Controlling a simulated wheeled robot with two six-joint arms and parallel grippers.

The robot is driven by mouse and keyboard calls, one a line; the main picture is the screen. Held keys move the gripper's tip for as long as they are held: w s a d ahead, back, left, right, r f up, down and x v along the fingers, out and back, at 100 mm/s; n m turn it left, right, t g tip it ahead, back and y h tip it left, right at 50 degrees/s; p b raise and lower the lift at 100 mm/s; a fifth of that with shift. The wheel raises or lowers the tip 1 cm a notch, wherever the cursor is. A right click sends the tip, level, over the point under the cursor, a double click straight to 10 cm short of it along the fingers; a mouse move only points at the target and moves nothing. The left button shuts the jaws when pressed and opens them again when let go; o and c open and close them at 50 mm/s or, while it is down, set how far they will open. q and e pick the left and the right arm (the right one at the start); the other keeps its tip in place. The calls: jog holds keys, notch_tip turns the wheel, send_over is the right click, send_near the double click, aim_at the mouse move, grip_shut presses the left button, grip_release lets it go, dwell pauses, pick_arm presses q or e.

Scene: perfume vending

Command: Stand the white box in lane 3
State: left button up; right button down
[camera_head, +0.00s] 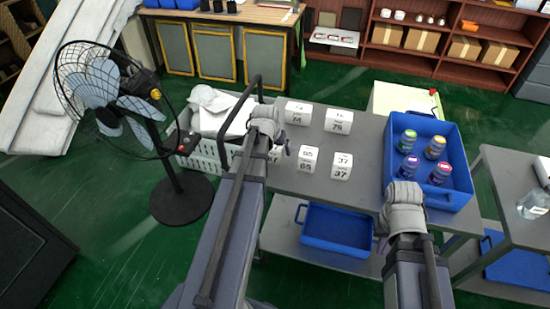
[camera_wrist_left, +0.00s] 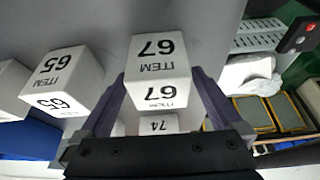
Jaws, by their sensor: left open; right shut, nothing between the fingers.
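Several white boxes with black item numbers stand on the grey table. The box marked 67 (camera_wrist_left: 158,62) lies between the spread fingers of my open left gripper (camera_wrist_left: 160,100) in the left wrist view. In the head view that box (camera_head: 274,156) is mostly hidden behind my left gripper (camera_head: 280,145). The box marked 65 (camera_head: 308,160) stands just right of it, with the box marked 37 (camera_head: 340,165) beyond. Behind are the boxes marked 74 (camera_head: 298,113) and 76 (camera_head: 339,121). My right gripper (camera_head: 384,241) is shut and empty, mostly hidden by its wrist. No lane marks are readable.
A blue tray (camera_head: 452,128) with several jars is at the table's right. A pale basket (camera_head: 207,160) with white contents is at the left, beside a standing fan (camera_head: 105,90). A blue bin (camera_head: 338,228) sits on the lower shelf. A side table (camera_head: 505,210) stands at far right.

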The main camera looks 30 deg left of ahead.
pick_arm(q)
jog(key=shift+x, duration=0.85)
jog(key=shift+r, duration=0.15)
pick_arm(e)
jog(key=shift+f, duration=0.65)
pick_arm(q)
jog(key=c, duration=1.5)
jog(key=shift+r, duration=0.15)
pick_arm(e)
jog(key=shift+r, duration=0.1)
